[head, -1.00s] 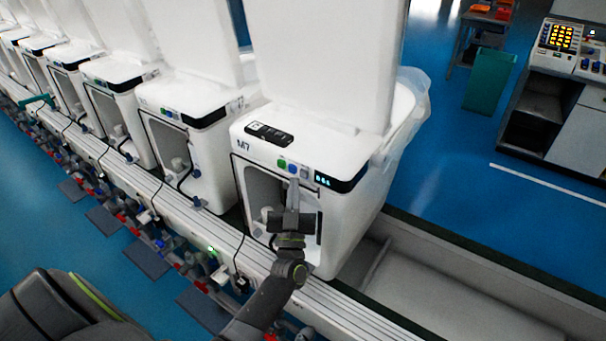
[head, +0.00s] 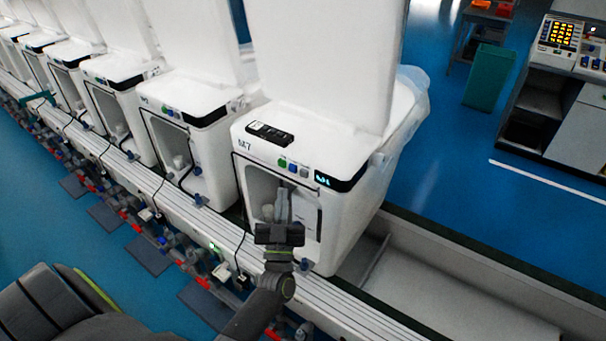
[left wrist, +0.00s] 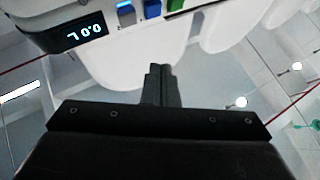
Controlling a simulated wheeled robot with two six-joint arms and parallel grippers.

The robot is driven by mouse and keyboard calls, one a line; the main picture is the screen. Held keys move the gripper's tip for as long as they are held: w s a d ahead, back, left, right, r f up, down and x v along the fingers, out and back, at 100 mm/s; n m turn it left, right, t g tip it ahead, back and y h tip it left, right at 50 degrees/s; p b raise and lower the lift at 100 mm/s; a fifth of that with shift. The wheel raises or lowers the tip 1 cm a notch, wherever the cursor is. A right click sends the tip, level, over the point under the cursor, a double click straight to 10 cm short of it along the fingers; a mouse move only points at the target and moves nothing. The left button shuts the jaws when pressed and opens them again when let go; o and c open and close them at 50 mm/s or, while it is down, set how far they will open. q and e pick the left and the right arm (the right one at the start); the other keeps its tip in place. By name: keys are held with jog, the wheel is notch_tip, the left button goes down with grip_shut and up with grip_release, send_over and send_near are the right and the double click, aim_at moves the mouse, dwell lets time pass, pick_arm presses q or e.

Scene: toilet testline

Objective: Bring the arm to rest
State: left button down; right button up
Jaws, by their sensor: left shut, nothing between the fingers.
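My left gripper (head: 283,205) is in front of the open front bay of the white toilet unit marked M7 (head: 350,220). Its two fingers are together with nothing between them, pointing up and toward the unit, below the button row. The closed fingers also show in the left wrist view (left wrist: 160,85), clear of the display and buttons at the top left. The blue button (left wrist: 153,8) and green button (left wrist: 176,4) show there. In the head view, the green button (head: 282,162) and blue button (head: 293,167) are uncovered. My right gripper is not in view.
A row of similar white units (head: 190,110) runs to the upper left along a pale rail with cables and fittings below. An empty grey line section (head: 440,290) lies to the right. A teal bin (head: 487,78) and a control console (head: 558,45) stand at the back right.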

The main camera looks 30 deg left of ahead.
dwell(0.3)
pick_arm(q)
jog(key=s+d+f+m+g+h, duration=0.1)
jog(key=s+f+m+g+h, duration=0.3)
jog(key=f, duration=1.2)
jog(key=s+d+f+m+g+h, duration=0.1)
jog(key=s+f+g+h, duration=0.4)
jog(key=f, duration=1.2)
jog(key=s+f+g+h, duration=0.1)
jog(key=s+f+g, duration=0.5)
jog(key=s+f, duration=0.75)
jog(key=s+f+g, duration=0.3)
jog(key=s, duration=0.7)
jog(key=s+f+g, duration=0.3)
jog(key=s, duration=0.7)
jog(key=shift+s, duration=0.35)
